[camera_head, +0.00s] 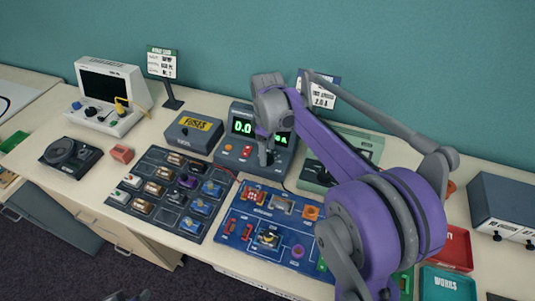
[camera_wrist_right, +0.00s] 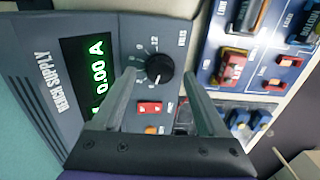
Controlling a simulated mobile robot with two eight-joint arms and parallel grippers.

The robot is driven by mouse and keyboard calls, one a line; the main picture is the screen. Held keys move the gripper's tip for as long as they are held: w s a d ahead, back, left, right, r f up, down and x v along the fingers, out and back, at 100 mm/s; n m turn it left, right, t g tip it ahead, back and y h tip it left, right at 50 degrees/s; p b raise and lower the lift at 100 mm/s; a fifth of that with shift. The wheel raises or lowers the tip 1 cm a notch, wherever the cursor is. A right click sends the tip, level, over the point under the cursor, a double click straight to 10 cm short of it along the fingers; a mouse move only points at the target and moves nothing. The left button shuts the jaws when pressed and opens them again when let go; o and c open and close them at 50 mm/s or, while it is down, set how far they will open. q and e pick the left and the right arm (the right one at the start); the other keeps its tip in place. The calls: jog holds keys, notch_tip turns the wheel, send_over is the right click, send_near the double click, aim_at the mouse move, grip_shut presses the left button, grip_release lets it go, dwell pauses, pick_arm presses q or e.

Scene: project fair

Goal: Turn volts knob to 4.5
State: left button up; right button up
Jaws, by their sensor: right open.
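The bench supply (camera_head: 286,150) is a dark grey box at the back middle of the table, with a green-lit display. In the right wrist view its display (camera_wrist_right: 92,78) reads 0.00 A. The black round volts knob (camera_wrist_right: 160,68) sits on its panel inside a printed scale with a 12 on it; where its pointer sits is too small to tell. My right gripper (camera_wrist_right: 163,84) is open, its two grey fingers either side of the knob in the picture. Contact cannot be told. In the head view the right gripper (camera_head: 266,152) hangs before the panel and hides the knob.
A red switch (camera_wrist_right: 149,108) is below the knob. A blue circuit board (camera_head: 232,215) lies in front of the supply, a dark parts tray (camera_head: 130,170) left of it. A FUSES box (camera_head: 193,132) stands close left. A green device (camera_head: 345,150) stands right, partly behind my arm.

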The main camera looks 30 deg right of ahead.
jog(key=shift+f, duration=0.9)
jog(key=shift+c, duration=0.3)
grip_shut()
